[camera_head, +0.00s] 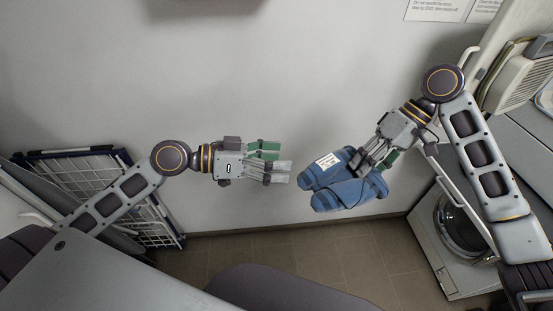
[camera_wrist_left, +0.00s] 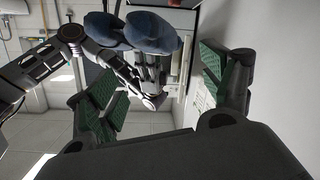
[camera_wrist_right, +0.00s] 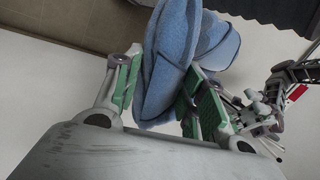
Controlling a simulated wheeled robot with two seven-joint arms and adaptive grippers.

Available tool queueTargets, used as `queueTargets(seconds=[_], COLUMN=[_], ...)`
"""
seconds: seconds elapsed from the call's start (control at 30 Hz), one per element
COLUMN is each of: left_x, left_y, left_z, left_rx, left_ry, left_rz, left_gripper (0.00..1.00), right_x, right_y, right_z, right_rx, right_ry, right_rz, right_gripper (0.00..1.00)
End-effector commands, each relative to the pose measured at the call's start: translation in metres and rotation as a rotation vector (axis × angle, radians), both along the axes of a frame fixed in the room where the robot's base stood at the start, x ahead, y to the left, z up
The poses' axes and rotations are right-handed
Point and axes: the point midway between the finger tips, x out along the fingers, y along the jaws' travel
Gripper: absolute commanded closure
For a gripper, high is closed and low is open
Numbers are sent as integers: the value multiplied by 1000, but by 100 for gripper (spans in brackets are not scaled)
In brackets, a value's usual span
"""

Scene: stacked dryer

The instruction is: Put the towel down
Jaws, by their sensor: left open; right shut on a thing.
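A folded blue towel (camera_head: 345,190) with a white label hangs in the air in the middle of the head view. My right gripper (camera_head: 372,160) is shut on its right side. In the right wrist view the towel (camera_wrist_right: 172,65) sits between the green-padded fingers of the right gripper (camera_wrist_right: 158,95). My left gripper (camera_head: 278,164) is open and empty, to the left of the towel and apart from it. In the left wrist view, its fingers (camera_wrist_left: 165,100) are spread, and the towel (camera_wrist_left: 140,30) shows beyond them at the top.
A white front-loading machine (camera_head: 430,255) stands on the tiled floor at the right. A drying rack (camera_head: 160,225) leans at the left wall. Floor (camera_head: 300,255) shows below the towel.

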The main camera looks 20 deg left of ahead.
Motion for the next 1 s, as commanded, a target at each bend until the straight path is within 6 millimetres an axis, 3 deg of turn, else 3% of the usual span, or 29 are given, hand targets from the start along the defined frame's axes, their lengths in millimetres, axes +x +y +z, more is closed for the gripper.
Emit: queueTargets(seconds=[0.57, 1.0], left_x=[1, 9], left_y=[-1, -14], left_z=[0, -3], left_rx=[6, 5], left_ry=[-13, -14], left_rz=[-1, 1], left_gripper=[19, 19], right_x=[0, 0], right_y=[0, 0], right_z=[0, 0], right_rx=[1, 1], right_ry=[-1, -1], right_rz=[0, 0], right_gripper=[100, 100])
